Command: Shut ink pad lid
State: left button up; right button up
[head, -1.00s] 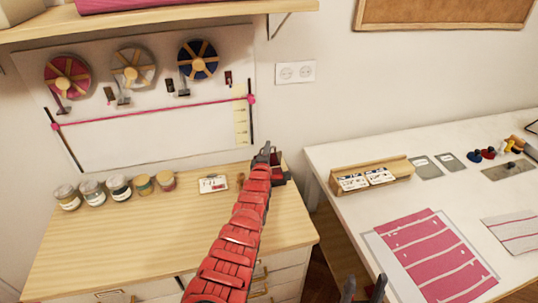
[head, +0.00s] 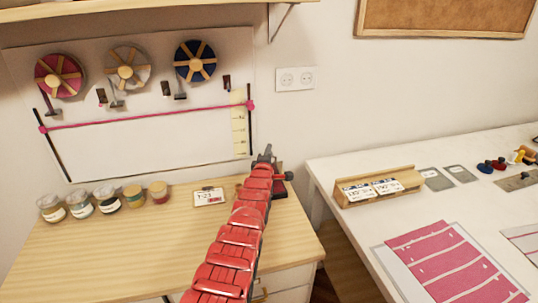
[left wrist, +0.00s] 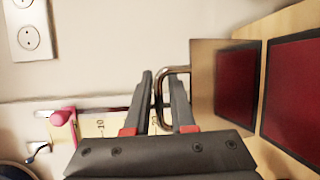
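The ink pad (head: 281,188) is at the right end of the wooden cabinet top, mostly hidden behind my left arm in the head view. In the left wrist view its lid (left wrist: 236,85) stands open beside the base (left wrist: 295,95); both show dark red faces. A bent metal handle (left wrist: 178,69) sticks out from the lid. My left gripper (left wrist: 164,85) is open, with its fingers on either side of the handle's bar; whether they touch it is unclear. In the head view the left gripper (head: 265,155) is at the ink pad. My right gripper is not in view.
Several jars (head: 108,199) and a small sign (head: 209,197) stand along the cabinet's back. A white table (head: 340,218) to the right holds a wooden card holder (head: 378,187) and pink striped fabric (head: 448,262). A gap separates cabinet and table.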

pick_arm(q)
grip_shut()
dwell(1.3)
